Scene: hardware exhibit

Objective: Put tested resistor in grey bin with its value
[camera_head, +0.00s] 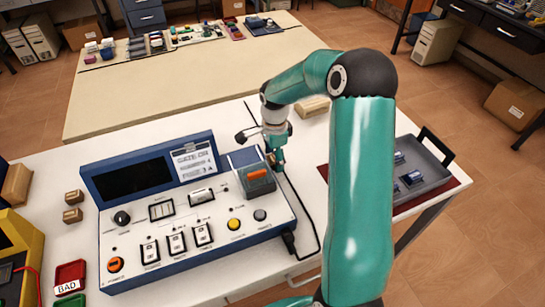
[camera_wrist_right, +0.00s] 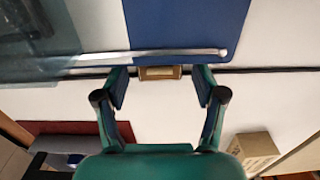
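The blue-and-white tester (camera_head: 195,235) stands on the near white table; its screen (camera_head: 137,179) is dark. A dark fixture with a clear cover (camera_head: 254,180) sits at its right end, with an orange part inside; I cannot tell whether this is the resistor. My right gripper (camera_head: 275,158) is beside the fixture, pointing down. In the right wrist view my right gripper (camera_wrist_right: 161,88) has its fingers apart, with a small tan piece (camera_wrist_right: 160,73) beyond the gap, not visibly gripped. A grey tray (camera_head: 432,163) at right holds several blue components. No bin with a readable value shows. My left gripper is out of view.
A red tray marked BAD (camera_head: 69,278) and part of a green one (camera_head: 70,300) lie at the left front. Small brown blocks (camera_head: 73,206) stand left of the tester. A tan block (camera_head: 313,106) lies behind my right arm. A black cable runs along the tester's right side.

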